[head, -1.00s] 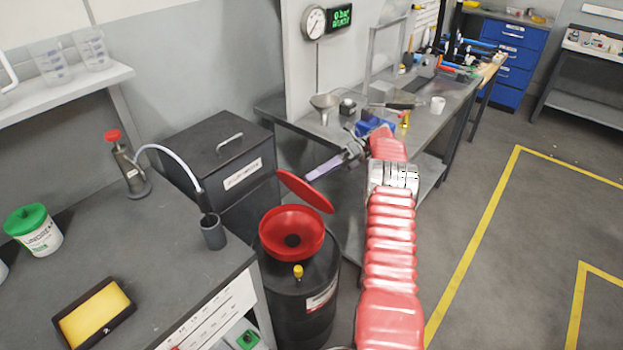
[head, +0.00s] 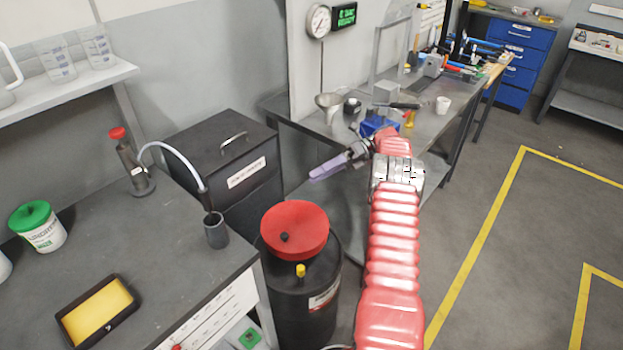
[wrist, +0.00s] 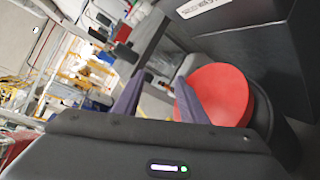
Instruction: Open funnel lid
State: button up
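The red lid also shows at right in the wrist view (wrist: 222,92). My gripper (head: 313,177), with purple fingers, is above and behind the lid to the right, apart from it. In the wrist view my gripper (wrist: 160,76) has its fingers spread with nothing between them; the right finger overlaps the lid's left edge in the picture.
A yellow-capped fitting (head: 300,270) stands on the drum in front of the lid. A black box (head: 225,150) is behind the drum, and a grey bench (head: 170,260) is at left. A workbench (head: 435,125) with tools stands behind my arm.

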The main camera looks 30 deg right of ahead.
jog(key=shift+w, duration=0.1)
dwell(0.3)
jog(key=f+n, duration=0.1)
jog(key=f, duration=0.1)
jog(key=f+n+h, duration=0.1)
jog(key=f+n, duration=0.1)
jog(key=f, duration=0.1)
jog(key=f+n+h, duration=0.1)
jog(key=f, duration=0.2)
jog(key=shift+s+f+n, duration=0.25)
jog(key=shift+s+n, duration=0.15)
jog(key=s+a+r+n+t+h, duration=0.3)
jog(key=s+a+r+n+h, duration=1)
jog(key=s+a+r+n, duration=1.3)
jog(key=shift+s+a+r+n+t, duration=0.4)
jog(key=shift+s+a+r, duration=0.4)
jog(key=shift+s+a, duration=0.9)
